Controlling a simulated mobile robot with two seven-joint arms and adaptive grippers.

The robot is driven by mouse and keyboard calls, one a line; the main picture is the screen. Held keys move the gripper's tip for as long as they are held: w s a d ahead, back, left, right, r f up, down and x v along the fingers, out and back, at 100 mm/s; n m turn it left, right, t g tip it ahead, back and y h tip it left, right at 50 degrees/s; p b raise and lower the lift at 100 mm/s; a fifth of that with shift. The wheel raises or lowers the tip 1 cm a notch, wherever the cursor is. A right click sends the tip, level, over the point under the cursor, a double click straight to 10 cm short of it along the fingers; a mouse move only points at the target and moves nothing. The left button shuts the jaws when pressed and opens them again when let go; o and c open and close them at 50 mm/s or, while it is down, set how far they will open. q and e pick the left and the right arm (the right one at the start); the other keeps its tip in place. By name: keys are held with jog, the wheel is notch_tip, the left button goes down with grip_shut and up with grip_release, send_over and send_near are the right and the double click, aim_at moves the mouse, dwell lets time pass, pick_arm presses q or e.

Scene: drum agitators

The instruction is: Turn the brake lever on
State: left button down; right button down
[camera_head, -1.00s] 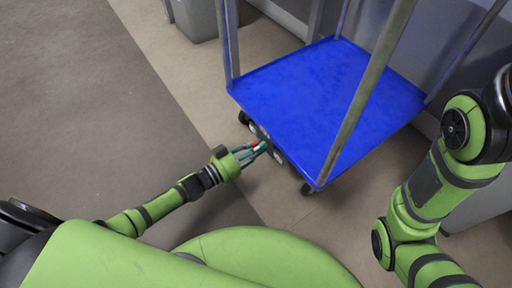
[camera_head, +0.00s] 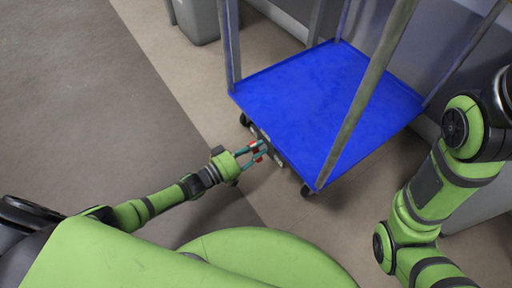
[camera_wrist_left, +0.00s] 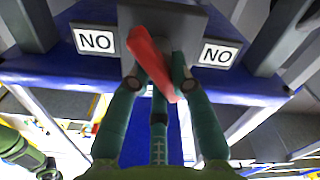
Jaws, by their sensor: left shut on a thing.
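The brake lever is a red bar (camera_wrist_left: 148,60), tilted, on a grey block under the edge of the blue cart (camera_head: 325,105). Square plates reading "NO" flank it in the left wrist view. My left gripper (camera_head: 262,148) is at the cart's near edge, its teal fingers around the lever. In the left wrist view the fingers (camera_wrist_left: 160,85) are closed in on the lower part of the red lever. A little red shows between the fingers in the head view. My right gripper is outside the views; only my right arm shows.
The cart has metal posts (camera_head: 365,95) at its corners and dark wheels (camera_head: 307,190). A grey bin (camera_head: 198,20) stands behind it at the top. The floor (camera_head: 120,110) left of the cart is clear.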

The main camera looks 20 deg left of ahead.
pick_arm(q)
jog(key=n, duration=0.6)
jog(key=shift+w+a+f+n, duration=0.2)
jog(key=shift+n, duration=0.1)
jog(key=n, duration=0.2)
jog(key=shift+f+n+b, duration=0.15)
jog(key=shift+n+b, duration=0.25)
jog(key=shift+n, duration=0.9)
jog(key=c, duration=1.1)
grip_release()
jog(key=shift+a, duration=0.1)
jog(key=v, duration=1.2)
